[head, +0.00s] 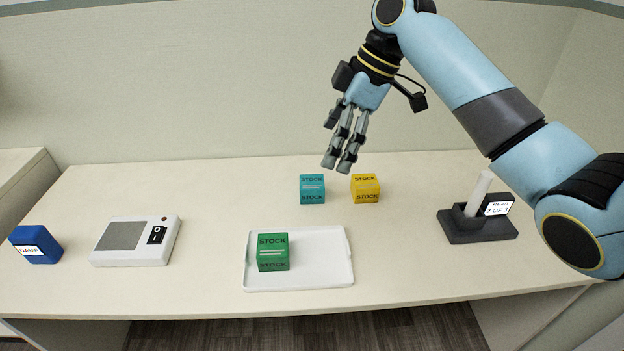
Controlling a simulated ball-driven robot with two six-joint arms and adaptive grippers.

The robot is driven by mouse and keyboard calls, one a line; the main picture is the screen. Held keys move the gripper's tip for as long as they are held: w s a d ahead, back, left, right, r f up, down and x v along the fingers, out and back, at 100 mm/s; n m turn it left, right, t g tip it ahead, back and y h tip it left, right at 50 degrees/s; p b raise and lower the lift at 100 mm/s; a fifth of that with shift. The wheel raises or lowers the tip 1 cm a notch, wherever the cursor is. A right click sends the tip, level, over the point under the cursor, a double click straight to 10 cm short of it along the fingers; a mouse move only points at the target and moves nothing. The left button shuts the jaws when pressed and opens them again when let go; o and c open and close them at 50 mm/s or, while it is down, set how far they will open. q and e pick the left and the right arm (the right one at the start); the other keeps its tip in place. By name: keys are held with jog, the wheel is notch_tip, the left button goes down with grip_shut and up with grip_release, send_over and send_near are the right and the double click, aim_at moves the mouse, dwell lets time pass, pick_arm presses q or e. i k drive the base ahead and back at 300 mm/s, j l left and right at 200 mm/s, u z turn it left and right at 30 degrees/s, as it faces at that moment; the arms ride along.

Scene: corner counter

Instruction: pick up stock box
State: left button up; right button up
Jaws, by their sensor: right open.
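Three cubes marked STOCK are on the counter. The teal stock box (312,189) stands at the back middle. The yellow stock box (365,188) stands to its right, with a gap between them. The green stock box (273,252) sits on the left part of a white tray (322,270) near the front edge. My right gripper (342,163) is open and empty. It hangs in the air with its fingers down, appearing above and behind the gap between the teal and yellow boxes. My left gripper is not in view.
A white device with a grey plate and black switch (136,241) stands at the left. A blue block labelled DAMP (36,244) is at the far left. A dark holder (477,224) with a white upright stick and a label stands at the right. The counter between is clear.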

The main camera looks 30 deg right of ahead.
aim_at(312, 186)
jog(key=i+l, duration=0.65)
jog(key=i, duration=0.1)
